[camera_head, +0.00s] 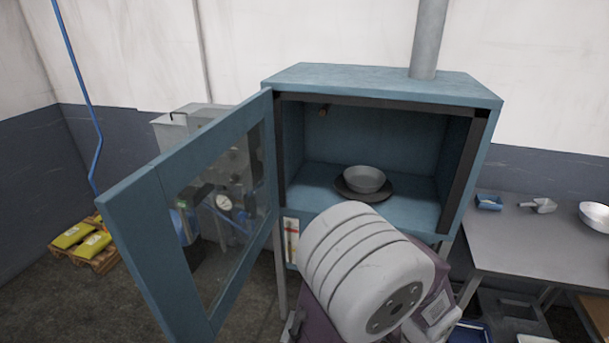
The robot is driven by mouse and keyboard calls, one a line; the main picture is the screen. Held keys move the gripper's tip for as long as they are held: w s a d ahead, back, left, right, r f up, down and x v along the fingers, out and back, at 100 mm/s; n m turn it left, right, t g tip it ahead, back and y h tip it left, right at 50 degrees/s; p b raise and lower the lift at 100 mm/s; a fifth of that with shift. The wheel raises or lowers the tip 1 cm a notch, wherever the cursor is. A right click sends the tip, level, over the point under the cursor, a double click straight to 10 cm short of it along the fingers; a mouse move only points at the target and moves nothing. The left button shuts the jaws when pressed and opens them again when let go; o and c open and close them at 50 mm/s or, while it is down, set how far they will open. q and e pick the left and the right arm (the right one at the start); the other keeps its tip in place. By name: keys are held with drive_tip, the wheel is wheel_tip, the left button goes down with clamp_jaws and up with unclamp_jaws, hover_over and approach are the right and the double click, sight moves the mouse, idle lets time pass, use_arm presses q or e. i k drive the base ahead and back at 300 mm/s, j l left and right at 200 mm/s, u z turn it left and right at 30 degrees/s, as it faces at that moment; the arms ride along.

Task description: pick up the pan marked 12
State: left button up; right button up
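A round grey metal pan (364,179) sits inside the open blue cabinet (385,82), on a dark round plate (372,196). I see no number on the pan from here. The cabinet's glazed door (155,236) is swung wide open to the left. Neither of my grippers shows in this view. The pan and its plate stand free, with nothing touching them from the sides.
A grey table (520,242) at the right holds a blue tray (489,202), a metal scoop (541,205) and a metal bowl (597,215). Yellow bags (80,240) lie on a pallet at the far left. A large pale ribbed shape, unidentified, covers the centre foreground.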

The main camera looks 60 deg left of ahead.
sight(363, 179)
drive_tip(key=i+j+u, duration=0.25)
drive_tip(key=u, duration=0.15)
drive_tip(key=i+j+u, duration=0.15)
drive_tip(key=u, duration=0.3)
drive_tip(key=i+u, duration=0.65)
drive_tip(key=u, duration=0.2)
drive_tip(key=i+u, duration=0.25)
drive_tip(key=u, duration=0.15)
drive_tip(key=i+l+u, duration=0.25)
drive_tip(key=u, duration=0.2)
drive_tip(key=i+l+u, duration=0.1)
drive_tip(key=u, duration=0.55)
drive_tip(key=i+l, duration=0.05)
drive_tip(key=i, duration=0.05)
